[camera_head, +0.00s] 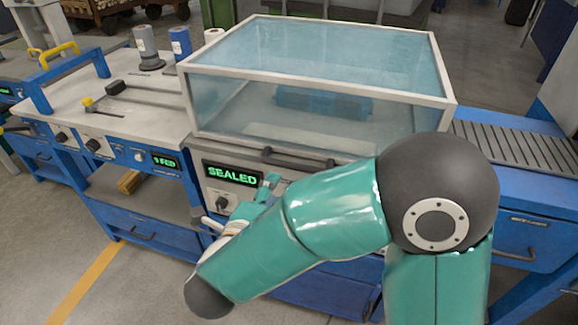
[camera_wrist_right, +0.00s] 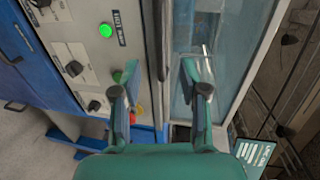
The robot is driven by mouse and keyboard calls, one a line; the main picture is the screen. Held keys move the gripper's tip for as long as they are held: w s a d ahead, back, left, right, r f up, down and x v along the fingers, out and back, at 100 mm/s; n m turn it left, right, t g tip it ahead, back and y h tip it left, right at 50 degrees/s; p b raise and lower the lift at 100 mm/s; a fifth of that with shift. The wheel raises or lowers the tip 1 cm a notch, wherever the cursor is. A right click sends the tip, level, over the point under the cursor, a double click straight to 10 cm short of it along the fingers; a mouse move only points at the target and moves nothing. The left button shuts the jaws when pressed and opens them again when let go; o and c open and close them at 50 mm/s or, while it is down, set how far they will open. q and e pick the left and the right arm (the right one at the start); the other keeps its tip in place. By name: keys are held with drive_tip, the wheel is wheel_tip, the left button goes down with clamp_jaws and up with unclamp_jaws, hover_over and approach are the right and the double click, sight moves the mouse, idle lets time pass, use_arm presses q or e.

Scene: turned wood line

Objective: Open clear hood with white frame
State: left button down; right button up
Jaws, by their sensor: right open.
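The clear hood with white frame (camera_head: 318,62) sits closed on the machine in the head view. A dark bar handle (camera_head: 298,161) runs along its lower front edge. My right gripper (camera_head: 268,186) is in front of the machine, just below the handle's left part. In the right wrist view the hood pane (camera_wrist_right: 232,50) is on the right, and my right gripper (camera_wrist_right: 160,85) is open. A dark bar (camera_wrist_right: 154,45) runs between its fingers, and I cannot tell whether they touch it. My left gripper is not in view.
A display (camera_head: 232,174) reading SEALED is on the front panel, with a knob (camera_head: 222,202) below it. A bench (camera_head: 120,92) with a blue cylinder (camera_head: 181,43) stands on the left. A slatted conveyor (camera_head: 515,148) is on the right. A blue block (camera_head: 322,103) shows under the hood.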

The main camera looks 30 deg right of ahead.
sight(287, 167)
drive_tip(key=x, duration=1)
drive_tip(key=shift+w, duration=0.1)
clamp_jaws()
